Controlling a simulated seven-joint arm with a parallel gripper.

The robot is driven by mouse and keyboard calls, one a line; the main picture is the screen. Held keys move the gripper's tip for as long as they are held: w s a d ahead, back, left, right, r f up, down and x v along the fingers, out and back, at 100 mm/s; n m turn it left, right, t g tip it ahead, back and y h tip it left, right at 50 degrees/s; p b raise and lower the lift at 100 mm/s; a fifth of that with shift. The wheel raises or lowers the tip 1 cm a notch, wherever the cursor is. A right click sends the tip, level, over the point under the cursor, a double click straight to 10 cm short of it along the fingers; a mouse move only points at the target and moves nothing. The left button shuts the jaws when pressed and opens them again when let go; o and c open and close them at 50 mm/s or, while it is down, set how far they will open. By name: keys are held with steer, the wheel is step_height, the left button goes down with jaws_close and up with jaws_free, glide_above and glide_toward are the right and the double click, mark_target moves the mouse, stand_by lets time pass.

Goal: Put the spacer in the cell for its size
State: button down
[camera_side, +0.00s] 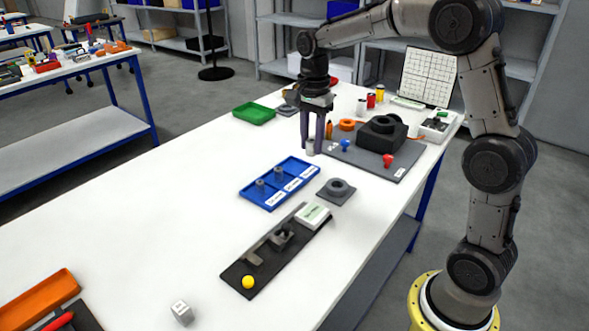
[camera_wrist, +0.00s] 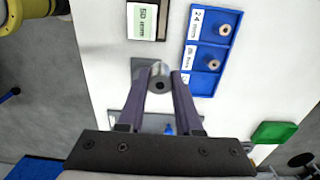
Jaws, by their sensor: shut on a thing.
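My gripper (camera_side: 310,142) is shut on a silver, cylindrical spacer (camera_side: 310,147), held upright between the fingertips above the table. In the wrist view the spacer (camera_wrist: 160,84) shows its end face with a dark central hole. The blue tray (camera_side: 244,191) has three cells in a row with white labels. Two cells each hold a small upright cylinder, and the cell at the far end looks empty. In the wrist view of the tray (camera_wrist: 189,52), one label reads 24 mm; the others are too small or partly hidden.
A grey plate with a round ring (camera_side: 338,187) is right of the tray. A dark measuring fixture (camera_side: 240,271) with a white display box (camera_side: 313,215) lies in front. A grey mat (camera_side: 400,171) holds a black block (camera_side: 381,134). A green bin (camera_side: 254,113) stands behind.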

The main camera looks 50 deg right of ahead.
steer(key=d+f+m, duration=0.1)
steer(key=d+f, duration=0.1)
steer(key=d, duration=0.3)
glide_above(294, 168)
steer(key=shift+m, duration=0.3)
steer(key=f, duration=0.9)
steer(key=shift+s+a+f, duration=0.1)
steer(key=shift+s, duration=0.2)
steer(key=shift+w+f, duration=0.1)
steer(key=shift+f, duration=0.1)
steer(key=shift+w+f, duration=0.1)
steer(key=shift+f, duration=1.5)
steer(key=c, duration=0.6)
jaws_free()
steer(key=shift+f, duration=0.15)
